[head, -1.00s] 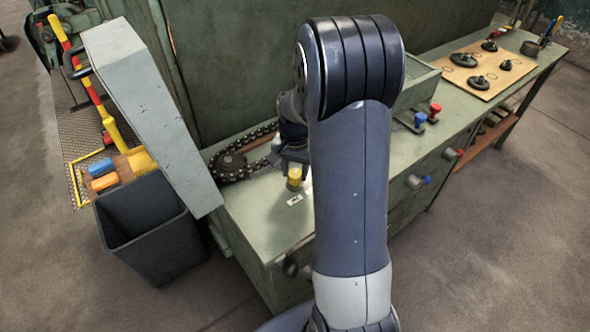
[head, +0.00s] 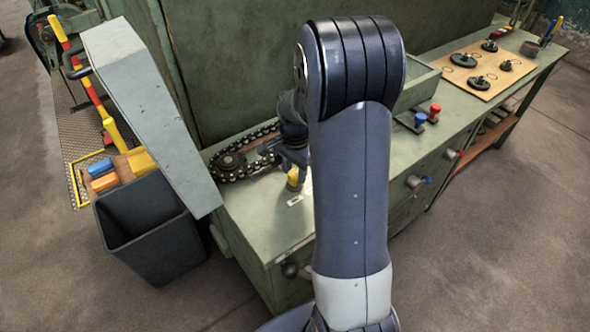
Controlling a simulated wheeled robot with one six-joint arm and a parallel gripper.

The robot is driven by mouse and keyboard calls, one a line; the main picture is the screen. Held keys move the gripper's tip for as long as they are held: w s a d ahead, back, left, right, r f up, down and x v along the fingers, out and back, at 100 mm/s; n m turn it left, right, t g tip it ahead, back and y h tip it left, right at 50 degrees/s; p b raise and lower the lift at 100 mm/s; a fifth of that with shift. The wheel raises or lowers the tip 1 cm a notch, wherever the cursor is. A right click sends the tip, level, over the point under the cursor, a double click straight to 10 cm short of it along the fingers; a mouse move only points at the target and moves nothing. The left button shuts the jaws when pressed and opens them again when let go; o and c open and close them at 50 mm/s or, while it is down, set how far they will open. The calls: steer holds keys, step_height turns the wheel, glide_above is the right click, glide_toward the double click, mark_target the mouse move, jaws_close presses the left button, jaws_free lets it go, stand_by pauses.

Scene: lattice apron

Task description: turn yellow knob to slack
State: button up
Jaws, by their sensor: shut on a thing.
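The yellow knob (head: 292,177) stands on the green bench top (head: 250,222), just left of my arm. A small white label (head: 295,200) lies in front of it. My gripper (head: 293,166) reaches down from above and is shut on the knob. The gripper is small in the head view and partly hidden behind my own arm. A dark chain (head: 248,152) runs around a sprocket (head: 231,162) behind and to the left of the knob.
A grey slanted panel (head: 150,115) and a black bin (head: 150,235) stand at the left. Blue (head: 420,119) and red (head: 435,110) knobs stand farther right. A wooden board (head: 486,75) holds several dark wheels at the back right.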

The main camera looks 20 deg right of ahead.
mark_target(295, 173)
steer(key=o, duration=1)
steer(key=shift+r, duration=0.15)
step_height(295, 173, up, 11)
steer(key=shift+f, duration=0.2)
step_height(295, 173, down, 11)
steer(key=shift+r, duration=0.1)
stand_by(0.4)
steer(key=shift+n, duration=0.3)
